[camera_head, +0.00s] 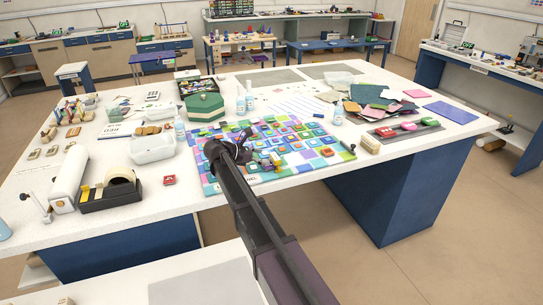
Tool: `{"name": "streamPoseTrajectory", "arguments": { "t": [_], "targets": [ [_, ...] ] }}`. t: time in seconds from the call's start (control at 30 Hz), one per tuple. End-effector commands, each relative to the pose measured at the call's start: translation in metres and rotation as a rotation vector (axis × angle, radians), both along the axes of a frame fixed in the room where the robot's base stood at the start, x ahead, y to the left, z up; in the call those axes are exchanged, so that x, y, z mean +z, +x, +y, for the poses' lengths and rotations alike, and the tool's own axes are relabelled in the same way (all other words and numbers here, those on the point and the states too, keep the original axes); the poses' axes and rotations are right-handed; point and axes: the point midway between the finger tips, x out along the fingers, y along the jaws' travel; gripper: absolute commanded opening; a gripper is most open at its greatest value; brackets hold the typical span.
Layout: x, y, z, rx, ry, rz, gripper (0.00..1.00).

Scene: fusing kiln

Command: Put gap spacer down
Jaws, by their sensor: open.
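My gripper (243,152) is at the end of my dark arm, over the left part of a colourful tiled board (208,187) on the white table. It is open. Small tan and yellow pieces (274,160) are just right of the gripper, at or on the board. I cannot tell which small piece is the gap spacer, or whether one lies between the fingers. My arm hides part of the board's front left.
The white table (420,148) also holds a black tape dispenser (110,196), a clear tub (152,150), a green box (204,107), bottles (180,129) and coloured sheets (452,112). A small red piece (169,180) lies left of the board, with bare tabletop around it.

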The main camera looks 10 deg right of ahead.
Motion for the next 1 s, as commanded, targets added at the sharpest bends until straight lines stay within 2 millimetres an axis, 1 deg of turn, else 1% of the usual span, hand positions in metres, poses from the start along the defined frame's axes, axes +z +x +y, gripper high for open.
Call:
{"name": "streamPoseTrajectory", "arguments": {
  "t": [0.03,0.2,0.3,0.43,0.6,1.0],
  "targets": [
    [0.007,-0.001,0.009,0.002,0.0,-0.001,1.0],
    [0.017,-0.006,0.034,0.002,0.0,0.0,1.0],
    [0.022,-0.009,0.046,0.001,0.0,0.001,1.0],
    [0.026,-0.011,0.057,0.001,0.0,0.0,1.0],
    [0.027,-0.012,0.064,0.001,0.0,0.0,1.0],
    [0.027,-0.013,0.064,0.001,0.0,0.0,1.0]
  ]
}}
